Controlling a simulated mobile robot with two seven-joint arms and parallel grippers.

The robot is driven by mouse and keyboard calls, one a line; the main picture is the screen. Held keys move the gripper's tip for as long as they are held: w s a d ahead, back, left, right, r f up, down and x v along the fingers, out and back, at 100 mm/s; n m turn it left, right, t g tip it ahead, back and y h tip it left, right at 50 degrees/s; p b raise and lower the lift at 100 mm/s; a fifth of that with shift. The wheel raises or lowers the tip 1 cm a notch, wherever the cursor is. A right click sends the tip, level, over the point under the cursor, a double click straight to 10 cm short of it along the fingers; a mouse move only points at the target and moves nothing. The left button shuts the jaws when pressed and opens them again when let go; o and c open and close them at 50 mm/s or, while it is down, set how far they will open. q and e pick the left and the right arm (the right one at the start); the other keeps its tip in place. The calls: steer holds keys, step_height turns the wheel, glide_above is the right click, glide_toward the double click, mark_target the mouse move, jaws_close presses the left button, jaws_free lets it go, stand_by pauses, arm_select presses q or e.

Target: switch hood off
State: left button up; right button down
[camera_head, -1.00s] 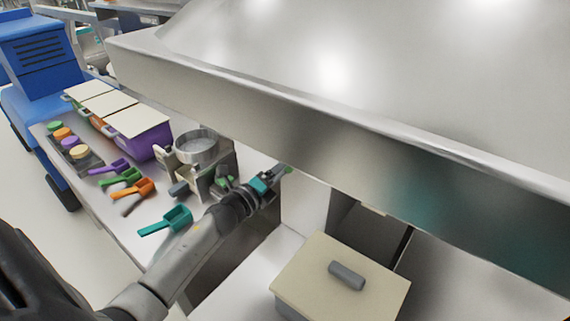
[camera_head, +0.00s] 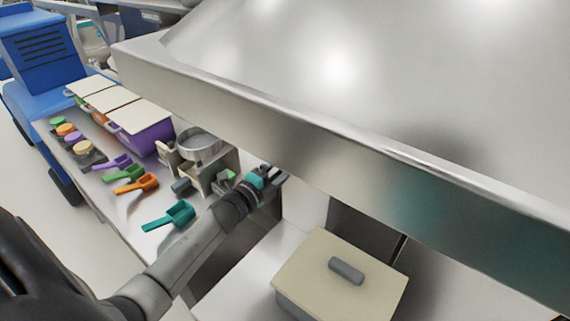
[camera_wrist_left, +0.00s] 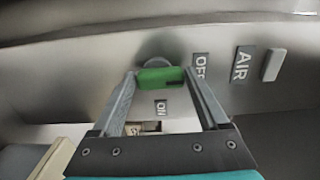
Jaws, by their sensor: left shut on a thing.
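The steel hood (camera_head: 300,123) spans the head view from upper left to lower right. In the left wrist view, the green switch knob (camera_wrist_left: 160,76) sits in front of a round grey base on the steel panel. An OFF label (camera_wrist_left: 199,66) is to its right, and an ON label (camera_wrist_left: 161,108) is below it. My left gripper (camera_wrist_left: 162,78) is shut on the green knob, one finger on each side. In the head view, my left gripper (camera_head: 280,177) is at the hood's lower edge, and the knob is hidden there. My right gripper is not in view.
An AIR label (camera_wrist_left: 243,59) and a pale button (camera_wrist_left: 273,64) are right of the switch. A lidded box (camera_head: 310,268) stands below the hood. Several coloured scoops, a metal sieve (camera_head: 198,143) and a purple bin (camera_head: 150,138) stand on the left counter.

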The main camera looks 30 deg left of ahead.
arm_select(q)
steer(key=o, duration=1.2)
steer(key=shift+o, duration=0.2)
steer(key=s+a+b, duration=0.1)
steer(key=s, duration=1.4)
steer(key=shift+s+a, duration=0.1)
